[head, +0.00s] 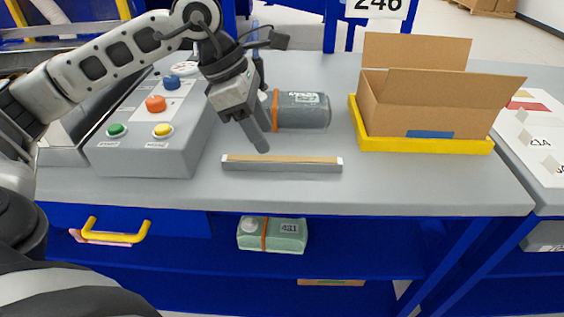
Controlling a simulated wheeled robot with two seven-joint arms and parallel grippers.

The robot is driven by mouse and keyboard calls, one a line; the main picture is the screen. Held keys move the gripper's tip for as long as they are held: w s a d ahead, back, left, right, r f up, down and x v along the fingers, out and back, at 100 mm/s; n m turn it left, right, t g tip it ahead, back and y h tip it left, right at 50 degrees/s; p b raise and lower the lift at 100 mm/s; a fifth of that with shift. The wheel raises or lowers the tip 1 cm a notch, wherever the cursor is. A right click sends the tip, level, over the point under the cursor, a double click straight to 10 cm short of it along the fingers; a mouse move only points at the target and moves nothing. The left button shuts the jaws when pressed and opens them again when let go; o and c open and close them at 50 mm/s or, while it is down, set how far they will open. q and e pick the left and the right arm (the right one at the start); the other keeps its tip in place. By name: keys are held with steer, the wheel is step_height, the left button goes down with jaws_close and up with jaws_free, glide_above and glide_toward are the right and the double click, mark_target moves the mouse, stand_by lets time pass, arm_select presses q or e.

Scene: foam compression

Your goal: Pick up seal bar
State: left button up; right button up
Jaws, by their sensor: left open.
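The seal bar (282,164) is a long thin grey bar with a tan top strip. It lies flat on the grey table, parallel to the table's front edge. My left gripper (264,143) is open and points down just above and behind the bar, near its middle. Its fingers overlap each other from this angle, so the gap between them is hard to see. It holds nothing. My right gripper is not in view.
A grey wrapped pack (303,112) lies behind the bar. A control box (160,133) with coloured buttons stands left. An open cardboard box (425,103) sits in a yellow tray (424,145) at right. The table front (420,192) is clear.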

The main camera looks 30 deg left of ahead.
mark_target(282, 158)
arm_select(q)
steer(key=shift+w+d+p+x, duration=0.1)
steer(key=shift+w+p+x, duration=0.1)
steer(key=shift+x, duration=1.4)
steer(key=shift+w+d+p+x, duration=0.1)
steer(key=shift+p+x, duration=0.1)
steer(key=shift+x, duration=1.4)
steer(key=shift+r, duration=0.15)
jaws_close()
